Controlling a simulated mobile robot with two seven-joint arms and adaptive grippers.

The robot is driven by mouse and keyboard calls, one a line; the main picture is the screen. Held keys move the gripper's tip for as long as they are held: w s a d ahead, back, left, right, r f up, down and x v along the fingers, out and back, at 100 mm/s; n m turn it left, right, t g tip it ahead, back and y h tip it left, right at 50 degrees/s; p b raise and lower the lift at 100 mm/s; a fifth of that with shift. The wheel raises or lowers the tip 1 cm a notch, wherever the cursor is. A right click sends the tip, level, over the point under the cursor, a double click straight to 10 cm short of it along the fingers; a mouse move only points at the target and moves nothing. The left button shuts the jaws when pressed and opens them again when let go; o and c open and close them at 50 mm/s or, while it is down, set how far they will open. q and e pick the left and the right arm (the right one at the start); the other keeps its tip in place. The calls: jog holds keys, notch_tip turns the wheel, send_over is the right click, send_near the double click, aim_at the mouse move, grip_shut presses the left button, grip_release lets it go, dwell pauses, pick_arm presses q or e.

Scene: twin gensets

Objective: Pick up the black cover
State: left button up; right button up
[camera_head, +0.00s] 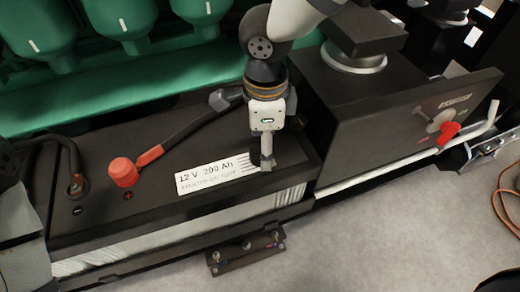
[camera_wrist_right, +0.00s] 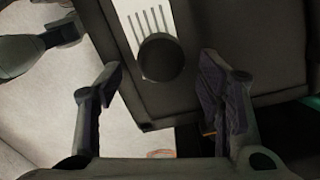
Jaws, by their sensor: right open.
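The black cover (camera_wrist_right: 160,57) is a small round cap on top of the black battery (camera_head: 100,175), beside the striped end of its white label. In the head view the black cover (camera_head: 254,156) is mostly hidden by my right gripper (camera_head: 265,162). That gripper points down over the right part of the battery. In the right wrist view my right gripper (camera_wrist_right: 157,88) has its fingers wide apart, with nothing between the pads. The cover appears beyond the fingertips, between their lines. Whether a finger touches it I cannot tell. My left gripper is not identifiable.
A red cap (camera_head: 123,172) stands on the battery's left side. A black cable with a red end (camera_head: 150,155) lies across the battery top. A black box with a red switch (camera_head: 447,132) is at right. Green engine parts (camera_head: 125,25) line the back. Grey floor lies in front.

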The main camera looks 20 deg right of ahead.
jog(key=shift+f, duration=0.9)
jog(key=c, duration=1)
jog(key=shift+r, duration=0.1)
